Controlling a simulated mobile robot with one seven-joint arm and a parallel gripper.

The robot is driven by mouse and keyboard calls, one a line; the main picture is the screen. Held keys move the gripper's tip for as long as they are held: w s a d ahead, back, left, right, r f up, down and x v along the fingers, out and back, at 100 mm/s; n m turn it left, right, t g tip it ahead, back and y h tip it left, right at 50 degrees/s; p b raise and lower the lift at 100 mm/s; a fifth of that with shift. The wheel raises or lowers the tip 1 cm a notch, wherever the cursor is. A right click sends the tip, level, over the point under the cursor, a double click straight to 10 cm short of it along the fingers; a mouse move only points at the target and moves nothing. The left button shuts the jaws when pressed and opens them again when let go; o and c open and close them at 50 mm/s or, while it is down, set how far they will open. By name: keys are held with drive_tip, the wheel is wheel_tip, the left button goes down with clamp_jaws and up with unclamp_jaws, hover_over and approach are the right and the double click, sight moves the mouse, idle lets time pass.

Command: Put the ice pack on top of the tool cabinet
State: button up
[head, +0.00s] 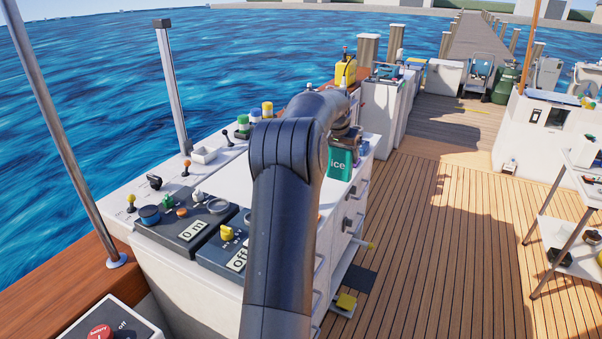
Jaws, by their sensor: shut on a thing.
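The ice pack (340,166) is a green block with the white word "ice" on it. My gripper (346,143) is shut on its top end and holds it roughly upright. The ice pack shows in front of the right part of a long white cabinet (232,176) with drawer handles on its right side. This may be the tool cabinet; no label confirms it. I cannot tell whether the ice pack touches the cabinet top. My dark arm hides part of the cabinet and its top.
Control panels with knobs (190,222) fill the cabinet's near end. Several coloured-lid containers (255,115) and levers line its left edge. A yellow jug (345,71) stands farther back. The wooden deck (430,230) is open on the right, beside a white shelf cart (575,245).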

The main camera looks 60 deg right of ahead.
drive_tip(key=shift+w+d+f, duration=0.2)
drive_tip(key=shift+w+f, duration=1.4)
drive_tip(key=shift+w+d+f, duration=0.15)
drive_tip(key=shift+w+f, duration=1.45)
drive_tip(key=shift+f, duration=0.05)
drive_tip(key=shift+w+d+f, duration=0.2)
drive_tip(key=shift+w+f, duration=1.4)
drive_tip(key=shift+f, duration=0.15)
drive_tip(key=o, duration=1.3)
drive_tip(key=shift+c, duration=0.2)
drive_tip(key=v, duration=1.2)
